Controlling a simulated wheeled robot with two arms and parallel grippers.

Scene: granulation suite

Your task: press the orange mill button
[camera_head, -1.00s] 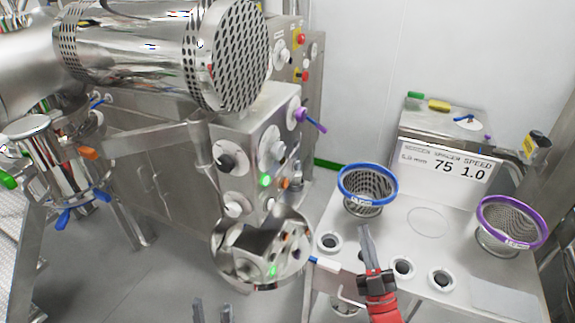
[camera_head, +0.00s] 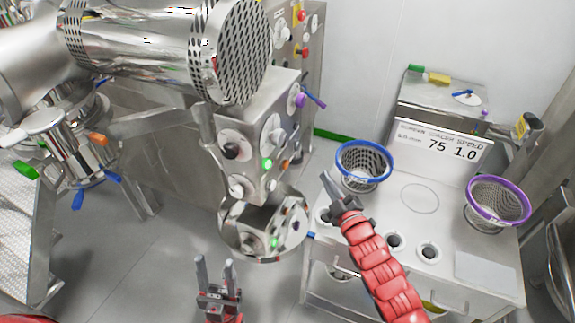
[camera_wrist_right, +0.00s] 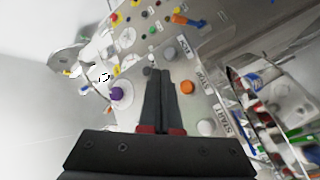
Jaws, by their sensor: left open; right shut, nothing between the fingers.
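The orange mill button (camera_head: 285,165) is small on the steel mill's control panel, right of a lit green button (camera_head: 267,163) in the head view. In the right wrist view the orange button (camera_wrist_right: 187,87) is just right of my right fingertips, near the STOP label. My right gripper (camera_head: 326,179) is shut and empty, to the right of the panel and apart from it in the head view. Its two closed fingers (camera_wrist_right: 159,72) point towards the panel in the wrist view. My left gripper (camera_head: 215,264) is open and empty, low in front of the mill.
A purple knob (camera_wrist_right: 117,93), a grey button (camera_wrist_right: 168,53) and a white button (camera_wrist_right: 206,127) surround the fingers. A blue-rimmed screen (camera_head: 364,176) and a purple-rimmed screen (camera_head: 499,215) stand on the right bench. A round steel outlet (camera_head: 263,250) hangs below the panel.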

